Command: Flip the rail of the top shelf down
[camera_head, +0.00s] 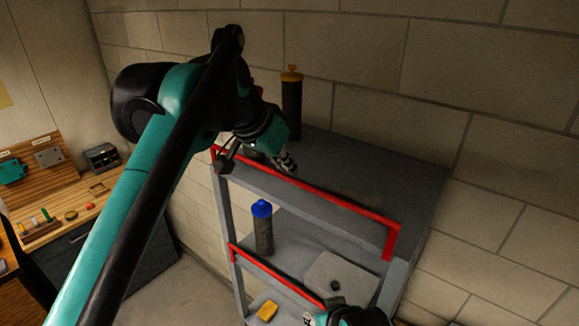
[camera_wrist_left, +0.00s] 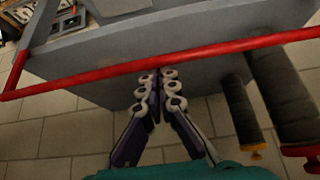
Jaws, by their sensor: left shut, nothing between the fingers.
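The red rail (camera_head: 310,190) of the top shelf (camera_head: 350,168) runs along its front edge and stands up above the shelf board. It also crosses the left wrist view (camera_wrist_left: 100,73). My left gripper (camera_head: 287,163) is shut and empty, close to the rail toward its left part. In the left wrist view the shut fingertips (camera_wrist_left: 158,80) overlap the rail's lower edge; I cannot tell whether they touch it. My right gripper (camera_head: 312,318) shows only partly at the bottom edge, in front of the lower shelf, and its fingers are mostly hidden.
A dark bottle with an orange cap (camera_head: 291,105) stands at the back of the top shelf. A blue-capped bottle (camera_head: 263,230) stands on the shelf below, behind a second red rail (camera_head: 275,275). A yellow block (camera_head: 267,311) lies lower. A wooden workbench (camera_head: 70,190) is at left.

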